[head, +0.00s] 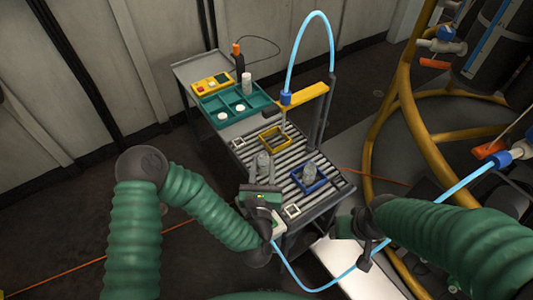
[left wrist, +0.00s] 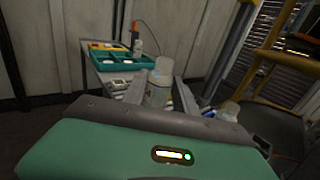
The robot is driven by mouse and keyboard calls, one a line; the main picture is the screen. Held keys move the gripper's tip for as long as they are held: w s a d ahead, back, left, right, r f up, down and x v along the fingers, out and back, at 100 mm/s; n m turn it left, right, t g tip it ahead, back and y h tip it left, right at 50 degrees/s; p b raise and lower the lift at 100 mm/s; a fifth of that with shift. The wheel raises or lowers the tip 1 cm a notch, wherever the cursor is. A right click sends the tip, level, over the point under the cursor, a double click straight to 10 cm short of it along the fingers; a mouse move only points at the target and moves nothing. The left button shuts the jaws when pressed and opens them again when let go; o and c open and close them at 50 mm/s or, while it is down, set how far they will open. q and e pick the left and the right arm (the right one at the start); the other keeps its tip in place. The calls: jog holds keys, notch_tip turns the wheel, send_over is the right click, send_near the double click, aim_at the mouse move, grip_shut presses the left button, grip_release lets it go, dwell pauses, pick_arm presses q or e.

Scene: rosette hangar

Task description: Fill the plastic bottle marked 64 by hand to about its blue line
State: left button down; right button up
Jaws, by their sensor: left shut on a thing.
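A pale grey plastic bottle (head: 264,162) is at my left gripper (head: 260,184), which is shut on it. The same bottle shows upright beyond the green gripper body in the left wrist view (left wrist: 158,84). I cannot read a number, see a blue line or tell whether it touches the rollers. A second grey bottle (head: 309,172) stands in a blue square frame (head: 318,185) to the right. A filling nozzle (head: 284,124) hangs from a yellow arm (head: 305,100), above a yellow square frame (head: 274,138). My right gripper (head: 368,252) is dark and beside the blue hose; its jaw state is unclear.
A light blue hose (head: 310,289) loops low in front of the bench. Yellow pipework (head: 408,100) stands at the right.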

aim_at(263, 163)
pick_arm(q)
jog(key=shift+r+p, duration=1.85)
jog(key=shift+r, duration=0.5)
